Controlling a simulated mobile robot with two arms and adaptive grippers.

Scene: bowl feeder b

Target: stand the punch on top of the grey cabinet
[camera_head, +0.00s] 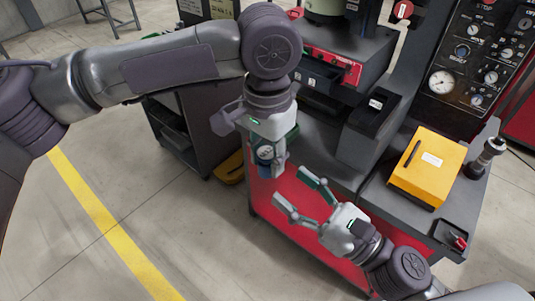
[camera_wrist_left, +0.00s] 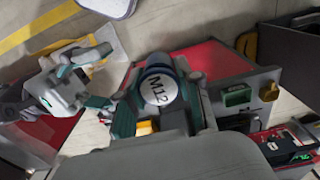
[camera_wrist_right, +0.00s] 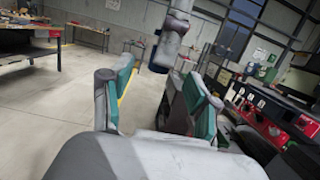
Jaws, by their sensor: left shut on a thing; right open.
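My left gripper (camera_head: 268,150) points down in the head view, shut on a round thing, which I take to be the punch (camera_head: 265,168). Its round white end marked M12, with a blue rim, faces the left wrist camera (camera_wrist_left: 157,90) between the fingers (camera_wrist_left: 155,105). In the right wrist view a grey cylinder with a dark blue lower end (camera_wrist_right: 158,62) hangs down, likely the same punch. My right gripper (camera_head: 300,200) is open and empty, below and right of it, apart. A dark grey cabinet (camera_head: 185,145) stands behind my left arm; its top is mostly hidden by that arm.
A grey bench (camera_head: 335,150) with red panels carries a press with a gauge panel (camera_head: 470,60). A yellow box (camera_head: 428,165), a metal cylinder (camera_head: 487,155) and a small dark tray (camera_head: 451,237) sit on the right. Open floor with a yellow line (camera_head: 110,225) lies left.

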